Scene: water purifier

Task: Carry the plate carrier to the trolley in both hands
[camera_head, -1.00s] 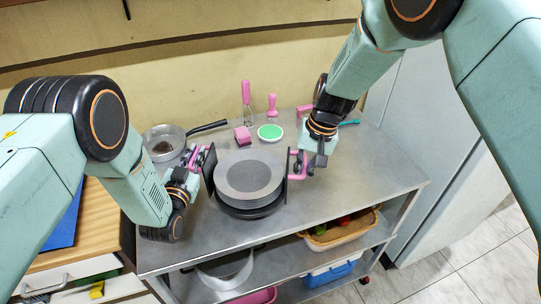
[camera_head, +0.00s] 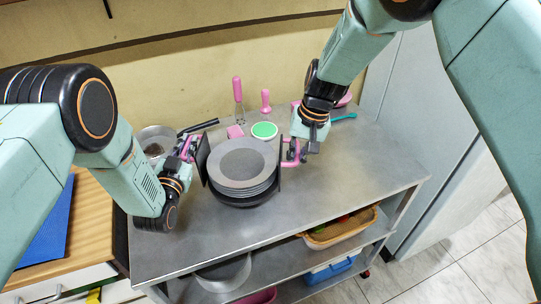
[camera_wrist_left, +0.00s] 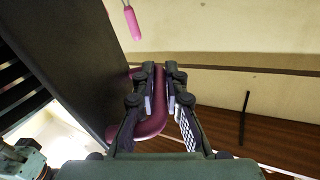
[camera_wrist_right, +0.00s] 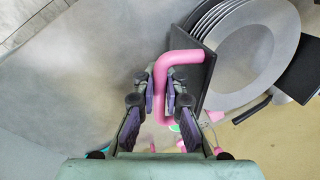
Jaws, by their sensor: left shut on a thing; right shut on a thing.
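The plate carrier has black side panels (camera_head: 203,160), a pink handle on each side and a stack of grey plates (camera_head: 240,163) inside. It is over the steel table (camera_head: 330,195); I cannot tell whether its base touches the top. My left gripper (camera_head: 188,150) is shut on the left handle, which shows dark pink between the fingers in the left wrist view (camera_wrist_left: 158,105). My right gripper (camera_head: 295,150) is shut on the right handle, clear in the right wrist view (camera_wrist_right: 160,95). The table has a lower shelf and a red caster, like a trolley.
Behind the carrier stand a pan (camera_head: 157,139), a pink sponge (camera_head: 235,131), a green-topped dish (camera_head: 264,130) and two pink-handled tools. A basket (camera_head: 340,230) is on the lower shelf. A wooden cabinet (camera_head: 90,225) stands left. The table's right part is clear.

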